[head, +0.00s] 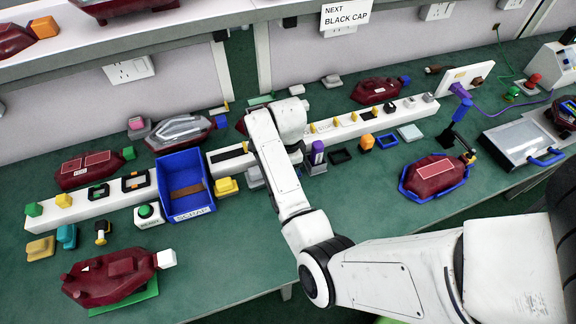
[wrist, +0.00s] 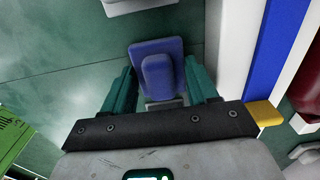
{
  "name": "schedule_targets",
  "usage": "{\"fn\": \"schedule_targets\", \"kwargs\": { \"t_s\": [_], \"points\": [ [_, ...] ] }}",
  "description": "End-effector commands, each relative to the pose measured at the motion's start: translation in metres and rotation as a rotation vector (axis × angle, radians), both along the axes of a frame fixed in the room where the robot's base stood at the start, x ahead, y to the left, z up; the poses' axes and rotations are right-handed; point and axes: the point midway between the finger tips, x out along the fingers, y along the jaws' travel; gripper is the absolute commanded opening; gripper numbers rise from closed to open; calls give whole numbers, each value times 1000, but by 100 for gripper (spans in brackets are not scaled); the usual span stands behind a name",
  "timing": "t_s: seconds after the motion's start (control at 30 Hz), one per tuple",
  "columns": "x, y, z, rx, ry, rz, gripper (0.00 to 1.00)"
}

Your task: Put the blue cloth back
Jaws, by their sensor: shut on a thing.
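In the wrist view, my gripper (wrist: 158,84) is shut on the blue cloth (wrist: 157,52), which looks like a flat blue pad with a raised rounded grip. The teal fingers stand on either side of the grip, and the pad's wider plate shows beyond it. Green table surface shows around it; I cannot tell whether the pad touches the table. In the head view, my forearm and wrist hide the gripper and the blue cloth.
In the head view, a blue bin (head: 184,187) stands left of my arm. A purple-capped bottle (head: 317,158) stands just right of my wrist. A long white rail (head: 408,111) runs behind.

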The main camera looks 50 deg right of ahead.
Motion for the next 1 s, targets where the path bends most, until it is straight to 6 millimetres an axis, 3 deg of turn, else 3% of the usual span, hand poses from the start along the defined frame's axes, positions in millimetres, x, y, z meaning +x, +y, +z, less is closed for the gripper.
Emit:
{"fn": "schedule_targets", "kwargs": {
  "t_s": [0.27, 0.3, 0.4, 0.77, 1.0],
  "points": [
    [0, 0, -3, 0, 0, 0, 34],
    [0, 0, -3, 0, 0, 0, 59],
    [0, 0, -2, 0, 0, 0, 69],
    [0, 0, 5, 0, -1, -1, 69],
    [1, 0, 46, -1, -5, -3, 69]
  ]
}}
